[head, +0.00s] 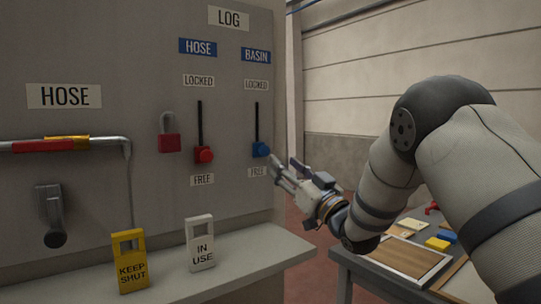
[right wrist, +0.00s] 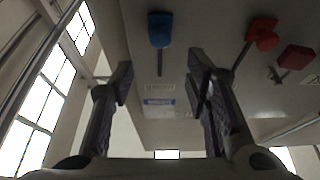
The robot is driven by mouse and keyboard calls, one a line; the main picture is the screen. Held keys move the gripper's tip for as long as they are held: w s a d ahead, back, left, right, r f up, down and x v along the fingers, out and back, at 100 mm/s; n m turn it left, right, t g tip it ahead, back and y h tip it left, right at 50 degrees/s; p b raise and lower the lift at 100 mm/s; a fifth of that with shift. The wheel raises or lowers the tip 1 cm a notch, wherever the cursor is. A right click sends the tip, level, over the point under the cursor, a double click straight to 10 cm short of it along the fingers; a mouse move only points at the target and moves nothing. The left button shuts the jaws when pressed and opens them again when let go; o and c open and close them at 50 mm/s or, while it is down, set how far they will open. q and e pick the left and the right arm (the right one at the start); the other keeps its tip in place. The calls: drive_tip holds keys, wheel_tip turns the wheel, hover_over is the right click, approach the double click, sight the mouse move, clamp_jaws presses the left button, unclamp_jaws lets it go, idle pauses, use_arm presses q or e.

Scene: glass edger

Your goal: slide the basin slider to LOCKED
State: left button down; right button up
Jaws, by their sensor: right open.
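The basin slider is a blue knob (head: 260,149) on a dark vertical slot in the grey panel, under the blue BASIN label (head: 256,56). The knob sits at the low end of the slot, just above the FREE label (head: 257,171) and well below the LOCKED label (head: 256,85). My right gripper (head: 285,170) is open and empty, just right of and below the knob. In the right wrist view the blue knob (right wrist: 160,28) shows above the two spread fingers (right wrist: 158,76), in line with the gap between them and not gripped. My left gripper is out of view.
Left of the basin slider is the hose slider's red knob (head: 204,155), also low, with a red padlock (head: 169,139) beside it. A yellow KEEP SHUT tag (head: 129,262) and a white IN USE tag (head: 200,243) stand on the ledge. A table (head: 345,259) stands at lower right.

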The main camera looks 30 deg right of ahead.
sight(266, 151)
drive_tip(key=x, duration=0.4)
drive_tip(key=f+x, duration=0.1)
drive_tip(key=x, duration=0.2)
drive_tip(key=shift+w+f+b, duration=0.1)
drive_tip(key=shift+w+b, duration=0.1)
drive_tip(key=shift+b, duration=0.2)
drive_tip(key=shift+w+r, duration=0.25)
drive_tip(key=shift+c, duration=0.3)
clamp_jaws()
